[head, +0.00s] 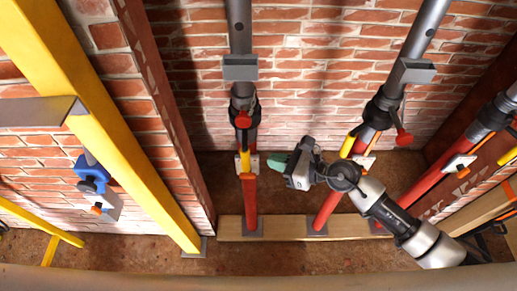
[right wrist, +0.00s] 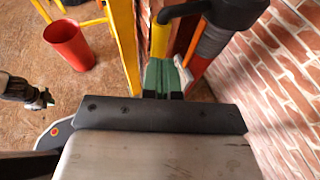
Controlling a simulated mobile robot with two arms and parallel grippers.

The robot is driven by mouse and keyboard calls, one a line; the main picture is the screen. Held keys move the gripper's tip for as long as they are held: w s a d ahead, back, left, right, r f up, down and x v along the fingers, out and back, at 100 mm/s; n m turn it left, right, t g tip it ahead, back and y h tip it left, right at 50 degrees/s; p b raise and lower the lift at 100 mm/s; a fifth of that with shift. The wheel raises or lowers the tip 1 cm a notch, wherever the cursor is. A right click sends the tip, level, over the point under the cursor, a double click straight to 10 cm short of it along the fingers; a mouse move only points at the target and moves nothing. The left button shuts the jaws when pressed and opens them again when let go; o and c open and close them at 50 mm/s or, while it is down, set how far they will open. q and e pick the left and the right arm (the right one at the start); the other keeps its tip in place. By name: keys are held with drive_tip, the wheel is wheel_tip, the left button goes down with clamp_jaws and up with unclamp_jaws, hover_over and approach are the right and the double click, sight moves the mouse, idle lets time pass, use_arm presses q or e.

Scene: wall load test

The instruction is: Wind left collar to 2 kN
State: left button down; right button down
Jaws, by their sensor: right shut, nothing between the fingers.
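Several red-and-grey props stand along the brick wall. The left prop has a dark collar (head: 243,108) with a red knob, a yellow piece (head: 244,160) below it and a white plate with orange beside it. Its red lower tube (head: 250,205) stands on a timber. My right gripper (head: 276,162) has green fingertips and is shut and empty, just right of that tube. In the right wrist view its fingertips (right wrist: 163,80) are in front of a yellow bar and a dark collar (right wrist: 232,12); contact cannot be told. A dark jaw-like end (right wrist: 40,99) may be my left gripper.
A second prop's collar (head: 380,108) stands close behind my right arm. Another prop (head: 488,120) is at the right. A yellow post (head: 120,130) and a blue clamp (head: 90,170) are at left. A red bucket (right wrist: 68,45) stands on the floor.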

sight(248, 154)
drive_tip(key=a, duration=0.1)
drive_tip(key=w+a+p, duration=0.1)
drive_tip(key=a, duration=0.2)
drive_tip(key=shift+w+f, duration=0.1)
drive_tip(key=shift+w, duration=0.3)
drive_tip(key=shift+w+a+f+p, duration=0.1)
drive_tip(key=shift+w+a+p, duration=0.1)
drive_tip(key=shift+a+p, duration=0.15)
drive_tip(key=shift+a+p, duration=0.3)
drive_tip(key=shift+a, duration=0.5)
drive_tip(key=shift+w, duration=0.1)
